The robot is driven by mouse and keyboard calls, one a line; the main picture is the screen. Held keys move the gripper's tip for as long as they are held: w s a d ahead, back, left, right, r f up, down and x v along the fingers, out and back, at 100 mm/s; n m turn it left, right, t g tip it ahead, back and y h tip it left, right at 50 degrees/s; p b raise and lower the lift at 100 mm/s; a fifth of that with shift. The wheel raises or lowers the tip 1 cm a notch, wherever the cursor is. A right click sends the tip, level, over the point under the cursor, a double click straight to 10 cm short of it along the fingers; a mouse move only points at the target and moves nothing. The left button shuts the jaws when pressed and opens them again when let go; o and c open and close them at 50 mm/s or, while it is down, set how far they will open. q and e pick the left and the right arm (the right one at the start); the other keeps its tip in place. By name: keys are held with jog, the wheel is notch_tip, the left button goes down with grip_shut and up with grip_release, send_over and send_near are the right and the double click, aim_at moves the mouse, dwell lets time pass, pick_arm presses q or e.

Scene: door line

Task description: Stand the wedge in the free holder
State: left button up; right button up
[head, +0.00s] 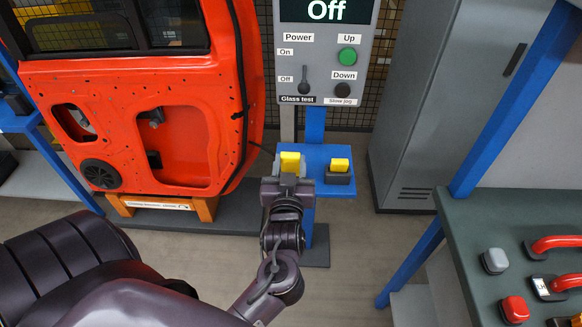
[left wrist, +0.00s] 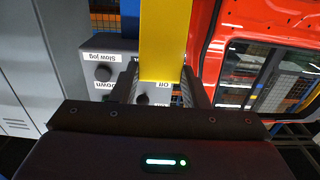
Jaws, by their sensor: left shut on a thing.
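A yellow wedge (head: 290,161) is between the fingers of my left gripper (head: 288,178), which is shut on it over the left part of a small blue shelf (head: 318,153). In the left wrist view the wedge (left wrist: 164,38) shows as a long yellow block between the two fingertips (left wrist: 160,88). A second yellow wedge (head: 340,164) sits in a dark holder (head: 338,178) on the right part of the shelf. I cannot see a free holder; anything under my left gripper is hidden. My right gripper is not in view.
A control panel (head: 326,60) reading "Off" stands behind the shelf. An orange-red door (head: 165,75) stands to the left on an orange stand (head: 205,208). A grey cabinet (head: 430,100) is at the right. A green-topped bench (head: 478,205) holds red-handled tools at the right front.

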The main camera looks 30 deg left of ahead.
aim_at(291, 167)
pick_arm(q)
jog(key=shift+w+a+f+b, duration=0.2)
jog(key=shift+w+a+b, duration=0.2)
jog(key=shift+w, duration=0.2)
jog(key=shift+w+a+f+b, duration=0.15)
jog(key=shift+w+a+b, duration=0.15)
jog(key=shift+w, duration=0.3)
jog(key=shift+w+a+f+b, duration=0.55)
jog(key=shift+w+f+b, duration=0.2)
jog(key=shift+w+b, duration=0.15)
jog(key=shift+w+a+f+b, duration=0.5)
jog(key=shift+w+f+b, duration=0.2)
jog(key=shift+w+b, duration=0.15)
jog(key=shift+r, duration=0.1)
jog(key=shift+p, duration=0.6)
jog(key=shift+f+b, duration=0.35)
jog(key=shift+f, duration=0.25)
jog(key=shift+f+b, duration=1)
jog(key=shift+f, duration=0.75)
jog(key=o, duration=1.3)
jog(key=shift+c, duration=0.2)
